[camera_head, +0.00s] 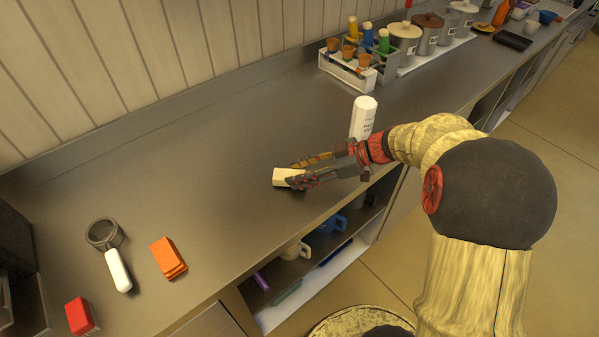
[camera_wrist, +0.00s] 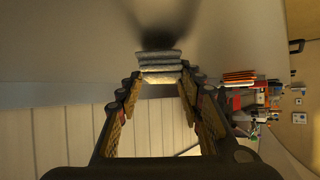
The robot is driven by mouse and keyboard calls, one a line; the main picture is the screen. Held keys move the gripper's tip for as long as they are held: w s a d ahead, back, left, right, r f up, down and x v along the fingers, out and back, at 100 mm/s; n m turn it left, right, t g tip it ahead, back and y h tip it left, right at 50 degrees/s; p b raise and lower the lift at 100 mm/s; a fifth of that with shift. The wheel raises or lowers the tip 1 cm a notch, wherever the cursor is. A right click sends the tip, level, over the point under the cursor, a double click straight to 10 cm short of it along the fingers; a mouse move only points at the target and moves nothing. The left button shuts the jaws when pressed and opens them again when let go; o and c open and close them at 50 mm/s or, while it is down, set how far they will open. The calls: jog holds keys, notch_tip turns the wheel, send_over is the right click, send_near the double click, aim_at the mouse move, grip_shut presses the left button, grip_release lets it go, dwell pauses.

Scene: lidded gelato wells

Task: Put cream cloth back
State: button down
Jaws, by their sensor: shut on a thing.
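The cream cloth (camera_head: 286,177) is a small folded block on or just above the grey counter, in the middle of the head view. My gripper (camera_head: 298,174) reaches it from the right and is shut on it, with one finger on each side. In the wrist view the folded cloth (camera_wrist: 160,68) shows as stacked layers between the fingertips of my gripper (camera_wrist: 160,84). Whether the cloth touches the counter I cannot tell; a dark shadow lies just beyond it in the wrist view.
A white bottle (camera_head: 363,118) stands close behind my gripper. An orange folded cloth (camera_head: 168,258), a white-handled round tool (camera_head: 118,268) and a red block (camera_head: 80,316) lie at the left. A white caddy (camera_head: 347,72) and lidded canisters (camera_head: 404,45) stand at the back. The counter's middle left is clear.

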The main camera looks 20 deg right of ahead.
jog(key=shift+f+b, duration=0.55)
jog(key=shift+b, duration=0.2)
dwell(0.3)
jog(key=c, duration=1.5)
grip_release()
jog(key=o, duration=0.5)
jog(key=shift+o, duration=0.2)
jog(key=shift+b+v, duration=0.3)
jog(key=shift+v, duration=3.7)
